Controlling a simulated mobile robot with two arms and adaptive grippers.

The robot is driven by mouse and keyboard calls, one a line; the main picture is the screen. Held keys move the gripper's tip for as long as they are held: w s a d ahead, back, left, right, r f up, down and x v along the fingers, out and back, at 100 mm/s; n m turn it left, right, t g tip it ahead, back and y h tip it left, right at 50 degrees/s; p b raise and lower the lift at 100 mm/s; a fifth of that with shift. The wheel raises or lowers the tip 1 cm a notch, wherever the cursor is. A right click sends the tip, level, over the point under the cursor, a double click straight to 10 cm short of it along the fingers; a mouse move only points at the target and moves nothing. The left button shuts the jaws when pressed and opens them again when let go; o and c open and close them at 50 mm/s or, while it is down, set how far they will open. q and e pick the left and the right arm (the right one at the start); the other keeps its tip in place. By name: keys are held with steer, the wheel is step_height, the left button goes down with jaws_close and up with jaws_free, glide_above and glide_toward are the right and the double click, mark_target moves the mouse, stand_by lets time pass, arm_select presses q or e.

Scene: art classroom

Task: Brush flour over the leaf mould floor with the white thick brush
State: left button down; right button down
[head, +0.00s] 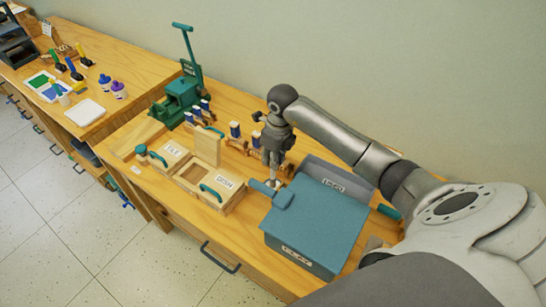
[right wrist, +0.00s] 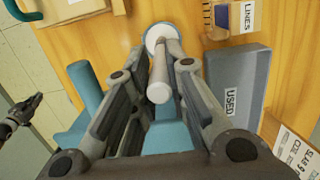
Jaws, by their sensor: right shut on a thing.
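My right gripper (head: 272,178) is shut on the white thick brush (right wrist: 158,82), which shows between its fingers in the right wrist view. The brush reaches toward a round pale pot with a blue rim (right wrist: 150,40); I cannot tell whether its tip is inside. In the head view, the wooden mould box (head: 228,208) lies left of this gripper. The neighbouring lids read TILE and DISH. A dark gripper, seemingly my left one (right wrist: 22,112), shows small in the right wrist view.
A teal-lidded box (head: 315,225) stands right of the mould box, with a grey USED tray (right wrist: 235,95) behind it. A green press (head: 182,97) and several small labelled holders stand at the back.

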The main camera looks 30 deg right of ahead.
steer(key=shift+f+b, duration=0.55)
stand_by(1.8)
steer(key=shift+r+p, duration=2.25)
steer(key=shift+r, duration=1.35)
